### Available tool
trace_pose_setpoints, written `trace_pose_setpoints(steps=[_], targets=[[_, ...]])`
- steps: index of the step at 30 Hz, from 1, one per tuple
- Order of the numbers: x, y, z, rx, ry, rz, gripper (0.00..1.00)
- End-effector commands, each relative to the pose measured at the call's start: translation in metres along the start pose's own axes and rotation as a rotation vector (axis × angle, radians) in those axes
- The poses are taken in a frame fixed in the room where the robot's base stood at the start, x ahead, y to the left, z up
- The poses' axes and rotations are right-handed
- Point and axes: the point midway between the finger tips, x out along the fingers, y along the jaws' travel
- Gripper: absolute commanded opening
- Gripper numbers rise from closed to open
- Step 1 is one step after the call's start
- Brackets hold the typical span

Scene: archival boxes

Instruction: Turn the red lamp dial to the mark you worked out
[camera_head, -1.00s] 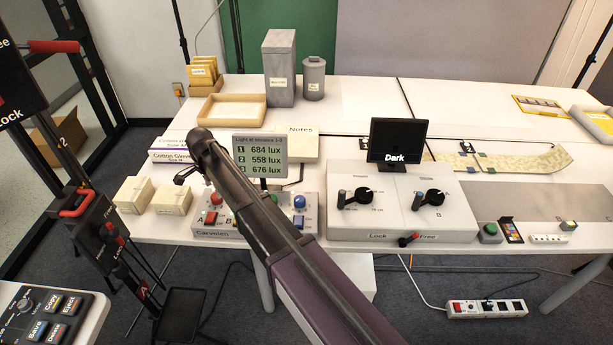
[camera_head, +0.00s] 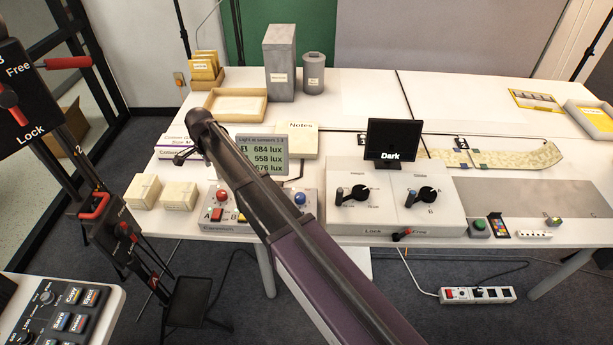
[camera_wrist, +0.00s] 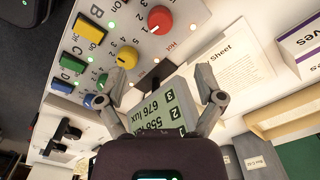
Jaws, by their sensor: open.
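The red lamp dial (camera_wrist: 160,19) is at the top of the wrist view, on a white panel with printed numbers around it. I cannot read surely which mark it points to. In the head view the red dial (camera_head: 222,196) sits at the left of the lamp box (camera_head: 228,228), beside my arm. My gripper (camera_wrist: 162,80) is open, its fingers spread and empty, apart from the dial. In the head view the arm's end (camera_head: 190,140) hangs left of the light meter (camera_head: 262,152), which reads 684, 558 and 676 lux, partly covered by the arm.
Yellow (camera_wrist: 127,57), green (camera_wrist: 102,81) and blue (camera_wrist: 97,101) dials line the panel near the red one, with coloured buttons beside them. A printed sheet (camera_wrist: 228,75) lies nearby. A two-dial box (camera_head: 395,222) with a "Dark" screen (camera_head: 393,140) stands right of the lamp box.

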Motion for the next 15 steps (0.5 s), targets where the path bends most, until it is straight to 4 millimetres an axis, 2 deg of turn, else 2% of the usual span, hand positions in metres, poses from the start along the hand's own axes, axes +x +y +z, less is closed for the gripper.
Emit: trace_pose_setpoints(steps=[1,8,15], targets=[[-0.009,0.0,0.0,0.0,0.0,0.0,0.87],[-0.027,0.0,0.0,0.0,0.0,0.0,0.87],[-0.019,0.025,-0.026,-0.051,0.0,0.0,0.87]])
